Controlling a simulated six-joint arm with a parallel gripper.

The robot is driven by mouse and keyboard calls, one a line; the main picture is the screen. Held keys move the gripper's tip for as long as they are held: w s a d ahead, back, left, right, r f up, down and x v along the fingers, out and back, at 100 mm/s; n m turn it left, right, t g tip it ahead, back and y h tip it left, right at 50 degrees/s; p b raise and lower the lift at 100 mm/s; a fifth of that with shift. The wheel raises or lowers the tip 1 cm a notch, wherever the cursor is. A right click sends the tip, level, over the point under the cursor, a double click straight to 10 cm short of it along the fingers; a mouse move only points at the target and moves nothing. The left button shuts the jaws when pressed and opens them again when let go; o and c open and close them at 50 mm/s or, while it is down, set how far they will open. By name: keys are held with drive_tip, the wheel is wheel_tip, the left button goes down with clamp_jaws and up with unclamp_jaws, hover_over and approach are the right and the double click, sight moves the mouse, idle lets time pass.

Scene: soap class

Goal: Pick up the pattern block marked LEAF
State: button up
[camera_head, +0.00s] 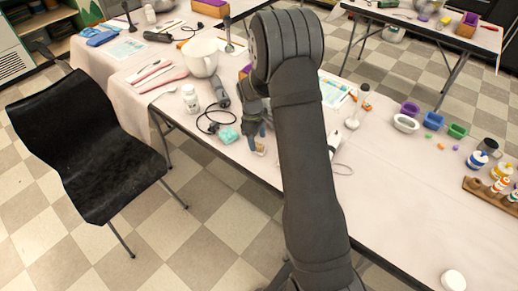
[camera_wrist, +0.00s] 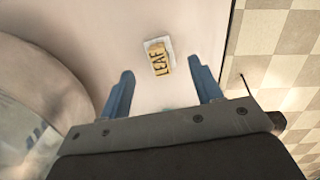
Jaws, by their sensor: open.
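The pattern block marked LEAF (camera_wrist: 160,60) is yellow with dark letters and has a white piece under or beside it; I cannot tell which. It lies on the pale tabletop (camera_wrist: 200,25) near the table's edge. My gripper (camera_wrist: 160,68) is open and empty, its two blue fingers apart, with the block just beyond and between the fingertips in the wrist view. In the head view the block (camera_head: 260,150) shows small below my gripper (camera_head: 256,138), close to the table's front edge. The gap in height between them is hard to judge.
A white pitcher (camera_head: 202,57) stands behind. A black chair (camera_head: 88,150) is at the left.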

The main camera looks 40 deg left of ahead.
sight(259, 145)
drive_tip(key=f, duration=0.3)
drive_tip(key=shift+d+f, duration=0.35)
drive_tip(key=shift+f, duration=0.05)
drive_tip(key=c, duration=1.1)
drive_tip(key=shift+r, duration=0.15)
